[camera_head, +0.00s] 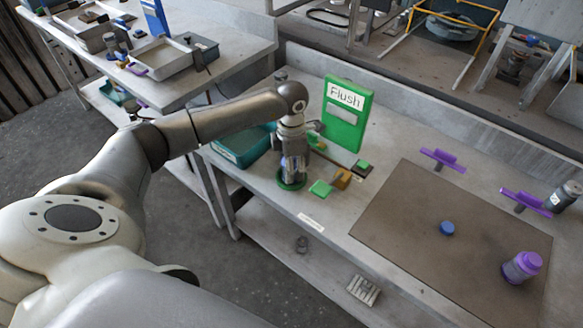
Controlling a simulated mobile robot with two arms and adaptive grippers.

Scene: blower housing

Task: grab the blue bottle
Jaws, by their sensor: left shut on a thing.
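My left arm reaches in from the left, and its gripper (294,166) points down at the left part of the workbench. It is shut on the blue bottle (291,174), of which only a bluish patch shows between the fingers. The bottle is upright over a round green holder (291,184). I cannot tell whether its bottom touches the holder. My right gripper is not in view.
A green "Flush" board (345,118) stands just right of the gripper. A brown mat (400,235) holds a blue cap (447,228) and a purple-capped bottle (522,267).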

